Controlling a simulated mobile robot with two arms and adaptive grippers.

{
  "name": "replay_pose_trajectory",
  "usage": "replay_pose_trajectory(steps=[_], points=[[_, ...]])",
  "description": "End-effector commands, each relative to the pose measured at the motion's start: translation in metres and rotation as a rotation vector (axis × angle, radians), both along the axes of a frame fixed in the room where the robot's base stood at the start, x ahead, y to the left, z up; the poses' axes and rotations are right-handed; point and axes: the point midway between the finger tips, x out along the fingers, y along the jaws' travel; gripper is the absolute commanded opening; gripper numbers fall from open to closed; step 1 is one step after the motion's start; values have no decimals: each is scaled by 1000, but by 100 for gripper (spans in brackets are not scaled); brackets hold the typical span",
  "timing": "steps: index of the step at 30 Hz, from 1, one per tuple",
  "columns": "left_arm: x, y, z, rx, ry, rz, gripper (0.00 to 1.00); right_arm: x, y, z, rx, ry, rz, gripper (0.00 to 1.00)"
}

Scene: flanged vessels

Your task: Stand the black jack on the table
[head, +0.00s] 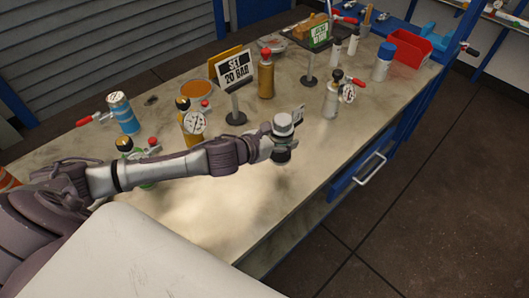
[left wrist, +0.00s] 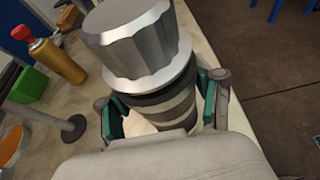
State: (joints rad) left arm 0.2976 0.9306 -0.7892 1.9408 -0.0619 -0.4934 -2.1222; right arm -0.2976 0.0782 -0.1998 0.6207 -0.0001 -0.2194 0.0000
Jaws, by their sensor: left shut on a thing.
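The black jack has a dark body with grey bands and a broad silver fluted cap. In the head view the black jack (head: 282,153) is near the front middle of the table (head: 235,205), roughly upright with its cap on top. My left gripper (head: 272,146) is shut on its body from the left. In the left wrist view the jack (left wrist: 165,102) sits between the two green-padded fingers of my left gripper (left wrist: 160,108). Its lower end is hidden there, and I cannot tell whether its base touches the table. My right gripper is in neither view.
A "SET 20 BAR" sign (head: 237,72) on a round black base stands behind the jack. A gold bottle (head: 265,80) and a silver gauged vessel (head: 331,100) stand farther back. A yellow gauged vessel (head: 187,128) is behind my left arm. The tabletop in front is clear.

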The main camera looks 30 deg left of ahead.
Motion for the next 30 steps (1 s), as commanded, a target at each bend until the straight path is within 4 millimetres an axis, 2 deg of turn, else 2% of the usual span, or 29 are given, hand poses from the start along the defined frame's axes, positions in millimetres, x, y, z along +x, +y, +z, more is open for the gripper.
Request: replay_pose_trajectory(steps=[3,9,13,21,30], points=[[-9,23,-13,0,0,1,0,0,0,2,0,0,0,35],[-15,42,-25,-2,-4,-1,0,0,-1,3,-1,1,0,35],[-16,45,-32,-3,-4,-1,0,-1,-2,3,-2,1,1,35],[-16,44,-64,-3,-4,-1,0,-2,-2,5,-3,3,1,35],[-16,44,-66,-1,-6,-3,0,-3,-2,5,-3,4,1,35]])
